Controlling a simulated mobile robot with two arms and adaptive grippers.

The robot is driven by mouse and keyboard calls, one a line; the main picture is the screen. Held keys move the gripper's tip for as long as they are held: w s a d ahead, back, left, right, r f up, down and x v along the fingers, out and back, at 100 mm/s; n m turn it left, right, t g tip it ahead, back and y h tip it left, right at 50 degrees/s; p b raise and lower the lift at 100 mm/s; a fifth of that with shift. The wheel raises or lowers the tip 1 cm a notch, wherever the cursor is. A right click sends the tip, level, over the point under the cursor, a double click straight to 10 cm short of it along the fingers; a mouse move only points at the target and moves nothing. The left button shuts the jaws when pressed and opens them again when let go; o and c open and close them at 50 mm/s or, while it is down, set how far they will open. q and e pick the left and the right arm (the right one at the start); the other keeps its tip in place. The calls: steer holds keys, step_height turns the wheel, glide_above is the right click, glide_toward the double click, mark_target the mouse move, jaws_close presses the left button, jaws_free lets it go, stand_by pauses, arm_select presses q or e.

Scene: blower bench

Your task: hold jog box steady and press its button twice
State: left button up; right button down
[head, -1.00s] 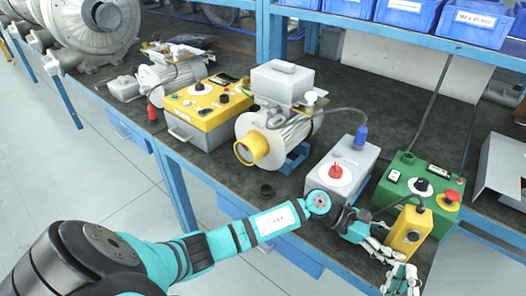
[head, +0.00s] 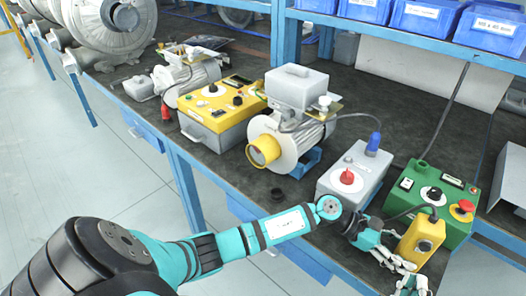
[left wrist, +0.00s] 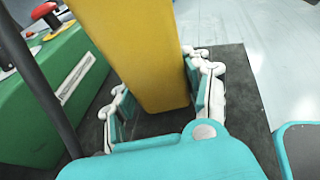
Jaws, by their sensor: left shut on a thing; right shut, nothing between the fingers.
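The yellow jog box (head: 419,241) stands upright in front of the green control box (head: 432,200), near the front edge of the bench. Its front face shows a dark round button (head: 424,246). My left gripper (head: 396,260) is shut on the lower part of the jog box. In the left wrist view its fingers (left wrist: 160,98) lie on either side of the yellow body (left wrist: 145,50). I cannot tell whether the box touches the bench. My right gripper (head: 411,285) is shut and empty, low in the head view, just below the jog box and partly cut off.
A dark cable (head: 405,211) runs at the jog box's top. A grey box with a red knob (head: 346,177) stands to the left, close to my left forearm. The green box carries a red mushroom button (head: 462,207). A motor (head: 290,135) stands farther left.

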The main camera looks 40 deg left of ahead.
mark_target(425, 246)
stand_by(0.5)
steer(key=s+n+g+y, duration=0.1)
steer(key=n+g+y, duration=0.1)
steer(key=n, duration=0.1)
steer(key=s+d+n+g+y, duration=0.1)
steer(key=n+g+y, duration=0.1)
steer(key=n, duration=0.2)
steer(key=s+n+g+y, duration=0.1)
steer(key=n+g+y, duration=0.1)
steer(key=n, duration=0.2)
steer(key=shift+s+d+f+y, duration=0.25)
steer(key=shift+f+y, duration=0.05)
steer(key=shift+w, duration=0.15)
steer(key=w+a, duration=0.2)
steer(key=w, duration=0.6)
steer(key=shift+a, duration=0.25)
steer(key=shift+w, duration=0.2)
stand_by(0.4)
steer(key=shift+w+a, duration=0.1)
steer(key=shift+w, duration=0.2)
